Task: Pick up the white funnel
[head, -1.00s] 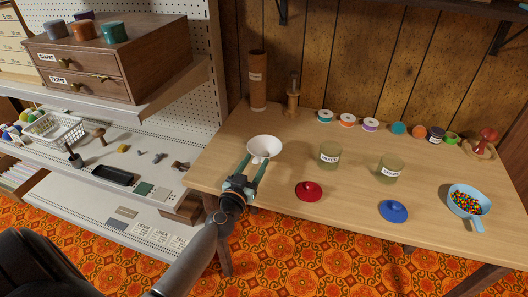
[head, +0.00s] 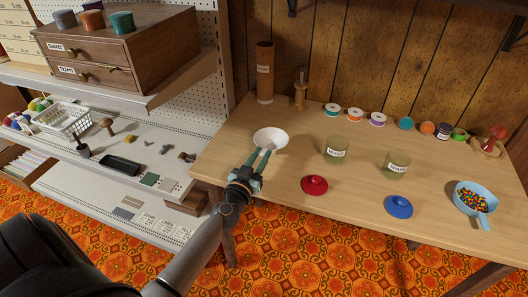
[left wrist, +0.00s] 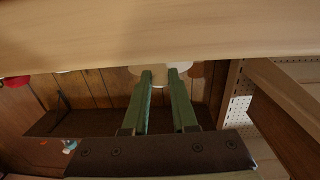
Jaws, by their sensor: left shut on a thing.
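The white funnel (head: 270,137) is at the left part of the wooden table, its wide mouth facing up. My left gripper (head: 262,151) reaches it from the front, with its green fingers shut on the funnel's near side below the rim. In the left wrist view, white parts of the funnel (left wrist: 180,66) show at the fingertips (left wrist: 160,75); most of it is hidden. I cannot tell whether the funnel touches the table. My right gripper is not in view.
Two labelled jars (head: 336,150) (head: 397,163) stand to the right. A red lid (head: 314,185), a blue lid (head: 399,207) and a blue pan of colourful beads (head: 463,195) lie along the front. A brown tube (head: 264,75) and several spools stand behind. Shelving is at the left.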

